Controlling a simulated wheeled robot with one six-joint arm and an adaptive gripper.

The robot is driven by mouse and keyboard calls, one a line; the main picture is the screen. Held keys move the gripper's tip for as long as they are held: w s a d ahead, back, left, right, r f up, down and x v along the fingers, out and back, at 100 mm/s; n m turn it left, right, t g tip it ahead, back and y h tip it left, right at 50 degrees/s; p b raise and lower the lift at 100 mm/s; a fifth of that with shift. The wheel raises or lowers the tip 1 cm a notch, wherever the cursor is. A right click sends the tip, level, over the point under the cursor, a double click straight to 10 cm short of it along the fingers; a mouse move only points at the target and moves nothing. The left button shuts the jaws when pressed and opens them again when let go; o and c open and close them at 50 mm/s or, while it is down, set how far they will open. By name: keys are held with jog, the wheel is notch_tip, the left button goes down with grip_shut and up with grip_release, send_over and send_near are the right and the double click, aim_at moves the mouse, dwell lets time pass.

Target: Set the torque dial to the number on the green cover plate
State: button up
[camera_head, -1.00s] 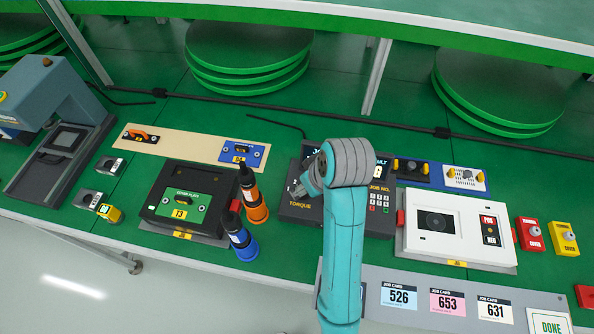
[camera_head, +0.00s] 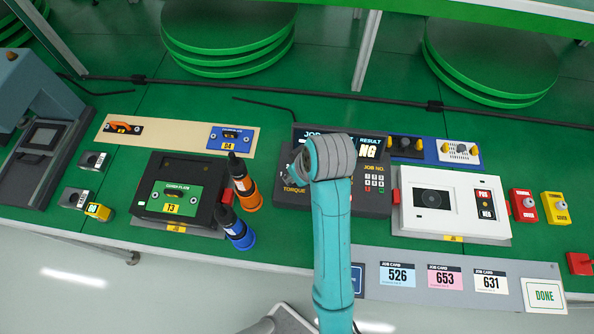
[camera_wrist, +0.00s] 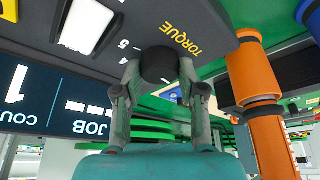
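The green cover plate (camera_head: 178,198) lies in a black fixture left of the bottles in the head view. Its small yellow label looks like T3. The dark torque dial (camera_wrist: 158,66) is on the grey controller (camera_head: 350,190), beside the word TORQUE and a printed scale with 4 and 5 readable. My gripper (camera_wrist: 158,72) has a finger on each side of the dial, seemingly touching it. In the head view my gripper (camera_head: 298,168) is at the controller's left side, with my arm hiding part of the panel.
A blue plate labelled 04 (camera_head: 230,138) lies on a beige board. A white unit (camera_head: 435,218) is at right, job cards (camera_head: 445,277) in front.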

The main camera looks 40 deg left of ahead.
jog(key=shift+m, duration=0.3)
jog(key=m+t, duration=0.1)
jog(key=m, duration=0.2)
jog(key=shift+s+h, duration=0.1)
jog(key=shift+h, duration=0.3)
jog(key=m, duration=0.2)
jog(key=m+t+h, duration=0.1)
jog(key=m, duration=0.2)
jog(key=shift+s+a+t, duration=0.1)
jog(key=shift+t, duration=0.2)
jog(key=m+h, duration=0.1)
jog(key=m, duration=0.2)
jog(key=shift+m+t, duration=0.3)
jog(key=shift+f+m+h, duration=0.1)
jog(key=shift+m+h, duration=0.8)
jog(key=shift+m, duration=0.9)
jog(key=o, duration=1.1)
jog(key=shift+a, duration=0.1)
jog(key=shift+o, duration=0.2)
